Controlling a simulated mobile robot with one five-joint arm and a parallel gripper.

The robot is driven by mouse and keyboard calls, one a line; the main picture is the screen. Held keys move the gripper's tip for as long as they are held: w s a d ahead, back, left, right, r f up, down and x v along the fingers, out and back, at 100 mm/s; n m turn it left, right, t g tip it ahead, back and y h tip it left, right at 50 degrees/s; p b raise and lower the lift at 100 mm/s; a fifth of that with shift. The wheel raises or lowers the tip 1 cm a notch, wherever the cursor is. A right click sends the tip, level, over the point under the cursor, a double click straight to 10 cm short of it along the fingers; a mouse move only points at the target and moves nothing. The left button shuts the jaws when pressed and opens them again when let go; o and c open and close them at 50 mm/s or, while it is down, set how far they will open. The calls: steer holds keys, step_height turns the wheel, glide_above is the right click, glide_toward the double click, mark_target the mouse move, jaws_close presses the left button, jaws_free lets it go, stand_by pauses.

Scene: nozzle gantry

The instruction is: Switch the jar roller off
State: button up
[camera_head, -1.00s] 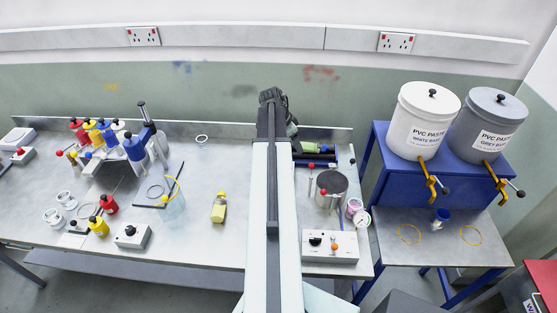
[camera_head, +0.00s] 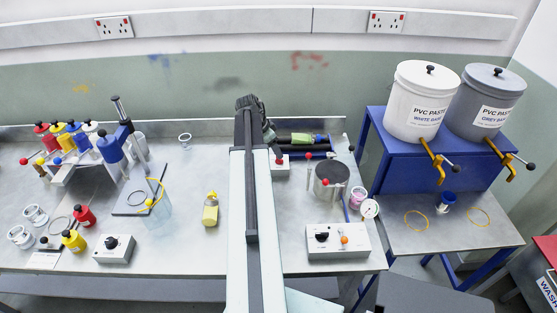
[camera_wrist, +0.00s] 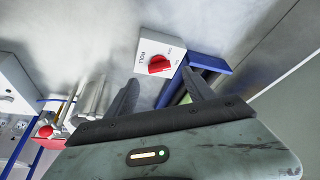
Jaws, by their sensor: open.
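The jar roller has black rollers in a blue frame (camera_head: 325,152) at the back of the bench, with a green-banded jar (camera_head: 302,138) lying on it. Its white switch box (camera_head: 280,169) with a red knob stands at its left end, just right of my arm. In the wrist view the box is marked ROLL, and the red knob (camera_wrist: 158,64) lies just beyond my fingertips; the small position marks are not readable. My gripper (camera_wrist: 160,84) is open and empty, apart from the knob. In the head view my arm hides the fingers.
A steel pot (camera_head: 331,182) with red-balled handles stands in front of the roller. A yellow bottle (camera_head: 210,210) stands left of my arm. The back wall is close behind the roller.

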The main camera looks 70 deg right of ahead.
mark_target(278, 161)
steer(key=b+x, duration=0.4)
steer(key=x, duration=0.1)
steer(key=shift+s+d+f, duration=0.1)
steer(key=shift+f, duration=0.2)
steer(key=shift+r, duration=0.15)
